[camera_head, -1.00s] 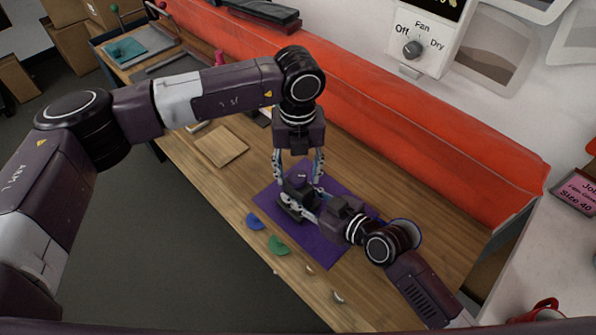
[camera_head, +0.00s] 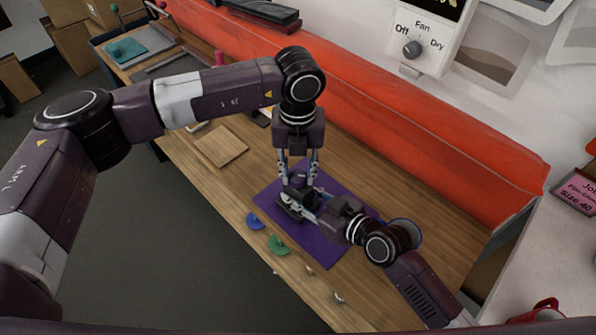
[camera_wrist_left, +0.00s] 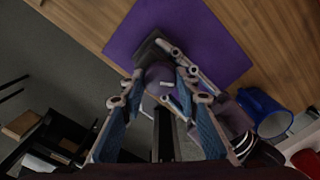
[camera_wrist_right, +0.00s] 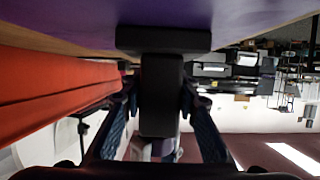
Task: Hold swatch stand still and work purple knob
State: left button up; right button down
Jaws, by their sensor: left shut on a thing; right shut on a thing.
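The dark swatch stand (camera_head: 288,212) is upright on the purple mat (camera_head: 320,246). In the right wrist view its black post (camera_wrist_right: 161,95) rises from a wide flat base. My right gripper (camera_wrist_right: 161,105) is shut on the post from the side; the head view shows it low beside the stand. My left gripper (camera_head: 299,172) points down over the stand and is shut on the purple knob (camera_wrist_left: 160,76) at its top. In the left wrist view the fingers flank the knob and hide part of it. The right fingers also cover part of the stand.
Blue (camera_head: 256,221) and green (camera_head: 279,245) pieces lie near the table's front edge. A wooden square (camera_head: 221,146) lies left of the mat. A red-orange barrier (camera_head: 400,125) runs along the back. A blue cup (camera_wrist_left: 264,112) shows beside my right arm.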

aim_at(298, 175)
pick_arm(q)
jog(key=m, duration=0.6)
jog(key=shift+m, duration=0.3)
dwell(0.4)
jog(key=o, duration=1.2)
jog(key=shift+c, duration=0.2)
notch_tip(298, 175, up, 12)
